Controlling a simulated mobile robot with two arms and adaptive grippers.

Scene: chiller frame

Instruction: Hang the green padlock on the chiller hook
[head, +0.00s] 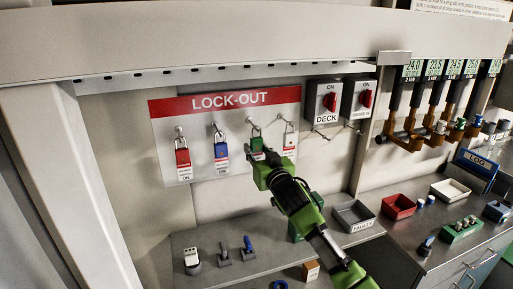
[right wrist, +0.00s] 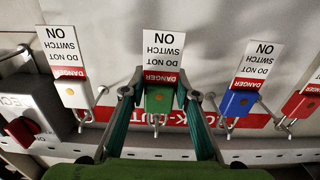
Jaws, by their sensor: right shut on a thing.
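The green padlock (head: 257,144) with its white and red danger tag is in front of the lock-out board (head: 232,107), between the blue padlock (head: 220,150) and the white padlock (head: 290,139). My right gripper (head: 262,160) is shut on it from the front. In the upside-down right wrist view the green padlock (right wrist: 158,101) sits between the two fingertips (right wrist: 160,97), its shackle pointing to the board's title. A hook (head: 252,122) shows at its shackle; I cannot tell whether the shackle is around it. My left gripper is out of view.
A red padlock (head: 182,157) hangs at the board's left. Switch boxes (head: 323,103) are to the right of the board. Below is a grey shelf (head: 205,240) with small tools and a grey bin (head: 353,216). A red bin (head: 398,206) stands on the right bench.

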